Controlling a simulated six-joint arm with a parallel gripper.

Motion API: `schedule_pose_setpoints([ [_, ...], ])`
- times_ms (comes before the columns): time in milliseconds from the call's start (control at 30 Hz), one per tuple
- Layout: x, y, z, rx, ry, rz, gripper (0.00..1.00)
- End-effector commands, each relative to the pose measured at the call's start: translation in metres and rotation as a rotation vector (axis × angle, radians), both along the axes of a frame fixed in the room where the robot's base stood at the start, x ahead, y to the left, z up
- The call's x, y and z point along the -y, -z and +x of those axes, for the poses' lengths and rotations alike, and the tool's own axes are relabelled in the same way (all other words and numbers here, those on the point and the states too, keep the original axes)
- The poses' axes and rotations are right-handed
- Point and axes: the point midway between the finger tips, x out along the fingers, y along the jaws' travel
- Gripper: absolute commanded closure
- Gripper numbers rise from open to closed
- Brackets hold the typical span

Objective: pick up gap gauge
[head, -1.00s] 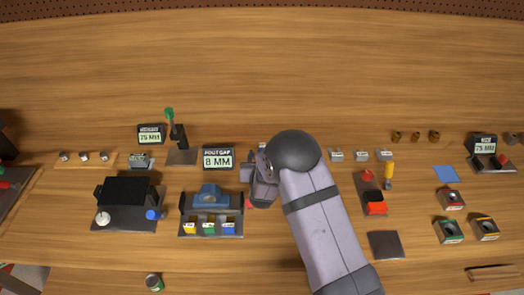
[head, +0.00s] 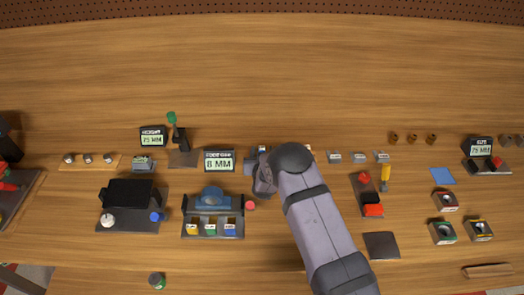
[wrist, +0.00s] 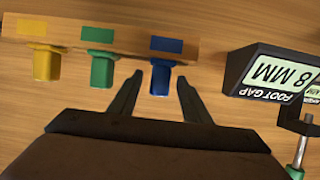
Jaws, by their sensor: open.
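The gap gauges are likely the coloured tabs by a wooden strip (wrist: 120,40): yellow (wrist: 46,65), green (wrist: 102,70) and blue (wrist: 160,77). Matching colour labels sit on the strip. My gripper (wrist: 159,82) is open and empty, its two fingertips on either side of the blue tab, with visible gaps. I cannot tell its height above the tab. In the head view my gripper (head: 262,178) is beside the 8 MM display, and my arm hides most of the strip.
The foot gap display (head: 219,160) reading 8 MM stands close to the left of my gripper, also large in the wrist view (wrist: 275,73). A blue fixture (head: 212,200) with yellow, green and blue blocks is front left. The back of the table (head: 260,70) is clear.

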Motion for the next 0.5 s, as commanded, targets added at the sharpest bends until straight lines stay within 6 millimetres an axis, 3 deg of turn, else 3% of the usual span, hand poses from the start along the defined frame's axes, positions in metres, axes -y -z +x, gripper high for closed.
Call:
schedule_pose_setpoints([
  [467, 0.0002, 0.0043, 0.009, 0.0, 0.0, 0.001, 0.56],
  [500, 0.0002, 0.0043, 0.009, 0.0, 0.0, 0.001, 0.66],
])
